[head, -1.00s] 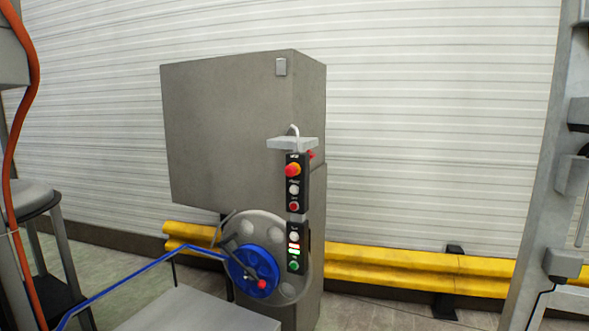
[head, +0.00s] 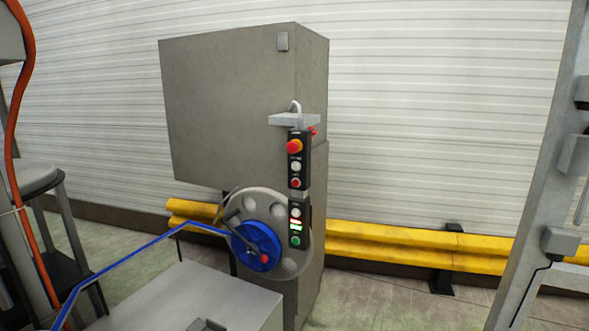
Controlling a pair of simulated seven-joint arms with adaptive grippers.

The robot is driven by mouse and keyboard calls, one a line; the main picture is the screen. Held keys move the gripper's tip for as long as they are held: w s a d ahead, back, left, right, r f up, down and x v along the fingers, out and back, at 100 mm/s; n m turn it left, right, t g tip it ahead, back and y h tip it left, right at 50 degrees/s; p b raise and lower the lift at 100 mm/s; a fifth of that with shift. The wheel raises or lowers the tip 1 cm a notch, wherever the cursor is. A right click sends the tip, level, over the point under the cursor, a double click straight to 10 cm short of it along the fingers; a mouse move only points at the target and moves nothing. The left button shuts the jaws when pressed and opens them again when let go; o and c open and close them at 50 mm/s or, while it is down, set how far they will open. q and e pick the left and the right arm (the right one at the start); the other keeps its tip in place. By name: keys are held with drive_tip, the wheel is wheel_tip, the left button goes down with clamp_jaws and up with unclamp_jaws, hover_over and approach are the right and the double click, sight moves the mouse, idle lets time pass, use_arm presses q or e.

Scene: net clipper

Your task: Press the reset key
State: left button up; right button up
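A black control panel (head: 299,160) hangs on the front of the grey machine cabinet. The labels are too small to read, so I cannot tell which one is the reset key. Neither of my grippers is in view.
The grey cabinet (head: 230,110) stands before a white slatted wall. A blue hub (head: 256,246) on a grey wheel sits left of the lower panel. A grey box (head: 190,295) is in front. A yellow guard rail (head: 420,250) runs behind. Floor right of the cabinet is clear.

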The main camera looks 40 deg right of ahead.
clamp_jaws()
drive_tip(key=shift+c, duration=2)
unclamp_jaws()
